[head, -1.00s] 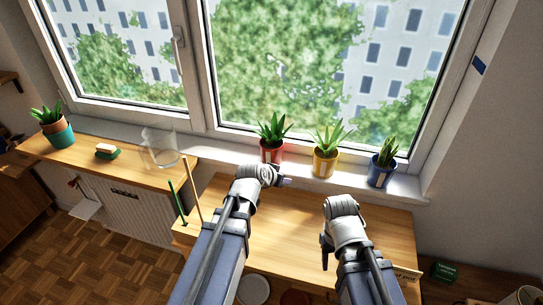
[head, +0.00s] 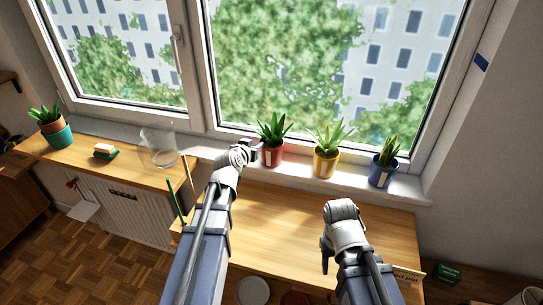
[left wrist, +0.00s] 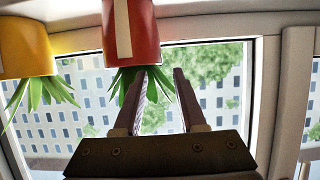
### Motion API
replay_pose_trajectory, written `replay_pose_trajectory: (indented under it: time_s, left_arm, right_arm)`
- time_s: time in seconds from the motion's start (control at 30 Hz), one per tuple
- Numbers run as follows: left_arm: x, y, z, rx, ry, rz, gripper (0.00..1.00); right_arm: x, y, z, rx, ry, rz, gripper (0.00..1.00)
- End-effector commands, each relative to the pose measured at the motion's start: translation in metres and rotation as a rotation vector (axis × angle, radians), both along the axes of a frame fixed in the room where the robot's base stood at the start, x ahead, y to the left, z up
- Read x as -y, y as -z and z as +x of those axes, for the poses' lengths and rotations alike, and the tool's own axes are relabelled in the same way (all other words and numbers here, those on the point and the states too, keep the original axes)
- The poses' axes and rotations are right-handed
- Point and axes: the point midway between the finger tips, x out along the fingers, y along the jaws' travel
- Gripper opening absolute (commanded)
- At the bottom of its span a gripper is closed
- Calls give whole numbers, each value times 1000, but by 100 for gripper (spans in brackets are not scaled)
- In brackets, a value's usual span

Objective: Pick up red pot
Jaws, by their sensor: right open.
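The red pot (head: 272,156) with a green plant and a pale label stands on the windowsill. It also shows at the top of the upside-down left wrist view (left wrist: 132,35). My left gripper (head: 256,147) is just left of the red pot in the head view, near its upper part. In the left wrist view its two fingers (left wrist: 165,72) are apart with nothing held between them, beside the pot and its leaves. Contact with the pot cannot be told. My right gripper (head: 326,258) hangs over the wooden desk, open, its fingers mostly hidden by the wrist.
A yellow pot (head: 326,163) and a blue pot (head: 382,173) stand right of the red one on the sill. A clear container (head: 158,150) stands to the left. Green and wooden sticks rise by the desk's left edge. The desk top (head: 280,205) is largely clear.

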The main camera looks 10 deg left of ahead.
Motion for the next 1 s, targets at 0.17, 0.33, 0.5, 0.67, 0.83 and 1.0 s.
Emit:
replay_pose_trajectory:
  time_s: [0.17,0.33,0.5,0.67,0.83,1.0]
  left_arm:
    - [1,11,23,0,2,1,40]
    - [1,19,44,0,1,0,40]
    - [2,19,45,0,0,0,40]
    - [2,18,44,0,0,0,31]
    - [2,19,44,-1,0,0,12]
    - [1,19,44,-1,0,1,0]
  right_arm:
    - [0,11,0,0,0,0,50]
    - [0,19,0,0,0,0,50]
    - [0,19,0,0,0,0,50]
    - [0,18,0,0,0,0,50]
    - [0,18,0,0,0,0,50]
    - [0,19,0,0,0,0,50]
